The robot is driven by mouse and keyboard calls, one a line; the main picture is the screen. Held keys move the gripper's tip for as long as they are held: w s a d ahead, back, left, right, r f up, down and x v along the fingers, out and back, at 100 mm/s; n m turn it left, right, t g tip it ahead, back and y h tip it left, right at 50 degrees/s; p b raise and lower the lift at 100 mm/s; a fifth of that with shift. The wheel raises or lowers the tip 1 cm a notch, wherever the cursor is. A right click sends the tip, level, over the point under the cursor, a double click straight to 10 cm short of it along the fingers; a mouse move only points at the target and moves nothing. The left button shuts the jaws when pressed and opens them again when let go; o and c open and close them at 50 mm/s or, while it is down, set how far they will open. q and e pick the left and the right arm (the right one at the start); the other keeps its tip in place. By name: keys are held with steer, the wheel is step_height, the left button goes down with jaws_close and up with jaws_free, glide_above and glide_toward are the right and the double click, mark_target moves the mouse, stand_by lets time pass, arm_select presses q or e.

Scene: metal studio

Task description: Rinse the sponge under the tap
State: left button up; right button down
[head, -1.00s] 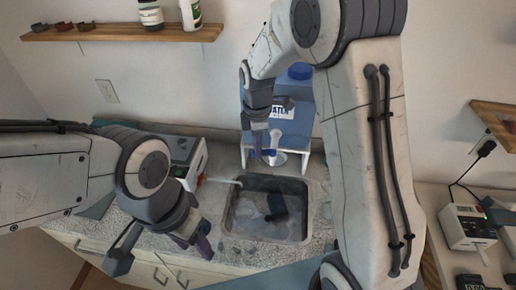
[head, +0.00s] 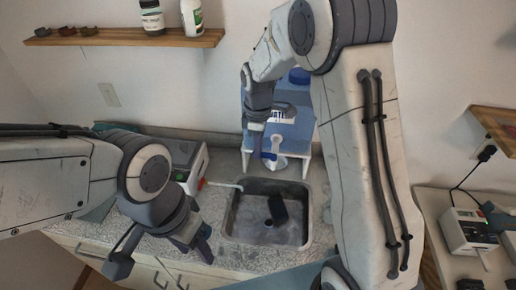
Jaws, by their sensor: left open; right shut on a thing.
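The sink (head: 231,226) is a grey basin set in the speckled counter. A dark block (head: 277,209), possibly the sponge, is in the basin; I cannot tell for sure. A blue water container (head: 297,120) with a white spout (head: 276,146) stands behind the sink. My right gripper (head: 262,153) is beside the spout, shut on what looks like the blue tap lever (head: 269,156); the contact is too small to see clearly. My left gripper (head: 196,250) is open and empty, over the counter's front edge, left of the sink.
A grey-and-white device (head: 188,160) stands left of the sink, and a thin white rod (head: 223,184) reaches toward the basin. A wooden shelf (head: 120,38) with bottles is on the wall. A white device (head: 467,230) sits on the right counter. My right arm crosses the sink's right side.

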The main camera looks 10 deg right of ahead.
steer(key=c, duration=0.9)
jaws_free()
steer(key=shift+r, duration=0.1)
step_height(320, 180, up, 10)
steer(key=b, duration=0.2)
steer(key=shift+r+b, duration=0.2)
steer(key=shift+b, duration=0.1)
